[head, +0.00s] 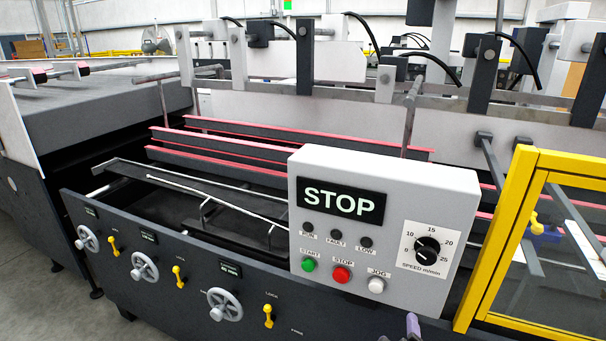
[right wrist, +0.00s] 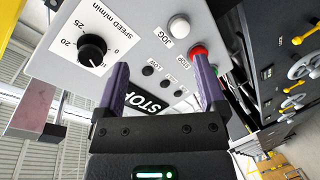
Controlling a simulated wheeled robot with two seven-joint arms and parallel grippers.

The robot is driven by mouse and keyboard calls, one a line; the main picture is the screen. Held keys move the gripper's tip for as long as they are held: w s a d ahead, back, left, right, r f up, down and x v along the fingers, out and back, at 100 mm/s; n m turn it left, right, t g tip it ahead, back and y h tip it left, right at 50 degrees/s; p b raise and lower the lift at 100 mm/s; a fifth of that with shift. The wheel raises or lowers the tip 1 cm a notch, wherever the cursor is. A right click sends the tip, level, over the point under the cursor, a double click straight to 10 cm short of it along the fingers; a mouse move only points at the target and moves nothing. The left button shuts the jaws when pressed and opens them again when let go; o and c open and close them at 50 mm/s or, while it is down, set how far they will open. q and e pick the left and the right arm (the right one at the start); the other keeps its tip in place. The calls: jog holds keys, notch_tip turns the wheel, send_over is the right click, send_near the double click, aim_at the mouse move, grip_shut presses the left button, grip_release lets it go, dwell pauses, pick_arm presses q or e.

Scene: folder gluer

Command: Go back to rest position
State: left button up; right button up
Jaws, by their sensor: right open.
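My right gripper (head: 399,332) shows only as small purple fingertips at the bottom edge of the head view, below and in front of the grey control box (head: 390,170). In the right wrist view the gripper (right wrist: 161,66) is open, its two purple fingers apart with nothing between them. The box's panel (right wrist: 150,60) lies beyond the fingers; I cannot tell the exact gap. The box carries a display reading STOP (head: 341,202), a speed dial (head: 427,250), and green (head: 309,265), red (head: 341,274) and white (head: 376,285) buttons. My left gripper is not in view.
A yellow-framed clear guard (head: 497,240) stands right of the box. Handwheels (head: 225,304) and yellow lock levers (head: 268,316) stick out of the dark front panel (head: 160,300). Red-edged rails (head: 220,152) run behind it. Bare floor (head: 30,290) shows at lower left.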

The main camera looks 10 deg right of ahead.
jog(key=s+a+f+g+y+b, duration=0.15)
jog(key=s+f, duration=0.25)
jog(key=f, duration=0.5)
jog(key=s+a+f+g+y+b, duration=0.1)
jog(key=s+a+f+g+y, duration=0.15)
jog(key=f, duration=0.65)
jog(key=s+a+f+g+y+b, duration=0.1)
jog(key=s+f+g, duration=0.3)
jog(key=f, duration=0.5)
jog(key=s+f+m+g+b, duration=0.1)
jog(key=s+f, duration=0.3)
jog(key=s, duration=0.4)
jog(key=s+d+f+m+g+y, duration=0.1)
jog(key=s+f+g, duration=0.1)
jog(key=s+f, duration=0.3)
jog(key=s+d+f+m+g+b, duration=0.1)
jog(key=s+f, duration=0.4)
jog(key=s, duration=0.7)
jog(key=shift+s+m+g+b, duration=0.35)
jog(key=shift+m+g, duration=0.25)
jog(key=shift+g, duration=0.2)
jog(key=shift+d, duration=0.1)
